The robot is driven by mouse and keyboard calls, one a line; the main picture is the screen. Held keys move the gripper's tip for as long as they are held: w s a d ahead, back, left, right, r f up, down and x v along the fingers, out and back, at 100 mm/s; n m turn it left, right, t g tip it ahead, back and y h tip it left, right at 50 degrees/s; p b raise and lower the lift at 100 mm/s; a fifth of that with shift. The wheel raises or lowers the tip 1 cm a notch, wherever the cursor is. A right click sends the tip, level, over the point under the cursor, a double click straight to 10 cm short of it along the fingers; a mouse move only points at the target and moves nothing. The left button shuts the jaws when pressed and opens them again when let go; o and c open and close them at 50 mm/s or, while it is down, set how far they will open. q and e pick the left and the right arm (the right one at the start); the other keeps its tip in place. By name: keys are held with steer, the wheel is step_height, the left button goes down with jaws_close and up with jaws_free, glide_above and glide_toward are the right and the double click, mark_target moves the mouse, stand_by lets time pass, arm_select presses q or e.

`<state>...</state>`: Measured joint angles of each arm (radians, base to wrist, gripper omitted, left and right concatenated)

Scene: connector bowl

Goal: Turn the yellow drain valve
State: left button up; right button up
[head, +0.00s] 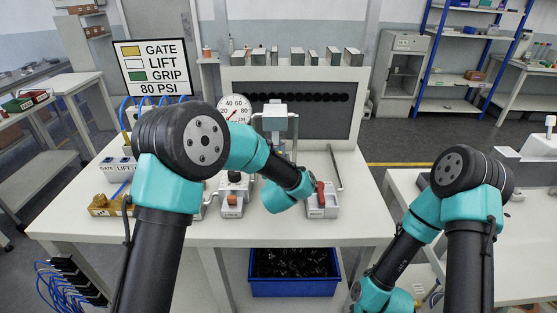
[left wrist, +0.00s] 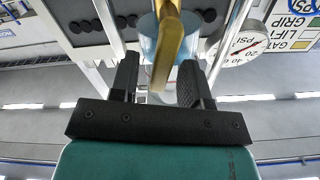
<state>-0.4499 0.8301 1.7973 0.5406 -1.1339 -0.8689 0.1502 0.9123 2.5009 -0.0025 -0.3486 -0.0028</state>
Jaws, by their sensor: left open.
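In the left wrist view, my left gripper (left wrist: 158,80) is open, with one dark finger on each side of a yellow bar-like handle (left wrist: 172,50), which looks like the drain valve. The handle comes down from the top of the picture into the gap between the fingers. I cannot tell whether either finger touches it. A translucent bluish bowl (left wrist: 147,38) is just behind the handle. In the head view, my left arm reaches over the table and hides the valve and the left fingers. My right gripper is out of view; its arm is folded low at the right.
A grey fixture (head: 275,110) and a pressure gauge (head: 234,108) stand at the back of the white table (head: 345,225). A box with a red lever (head: 320,195) sits right of my left arm. A blue bin (head: 295,287) is under the table. The table's front right is clear.

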arm_select(q)
steer(key=shift+s, duration=0.1)
steer(key=s, duration=1.7)
steer(key=shift+s+d, duration=0.15)
steer(key=shift+d, duration=0.15)
steer(key=shift+f, duration=0.1)
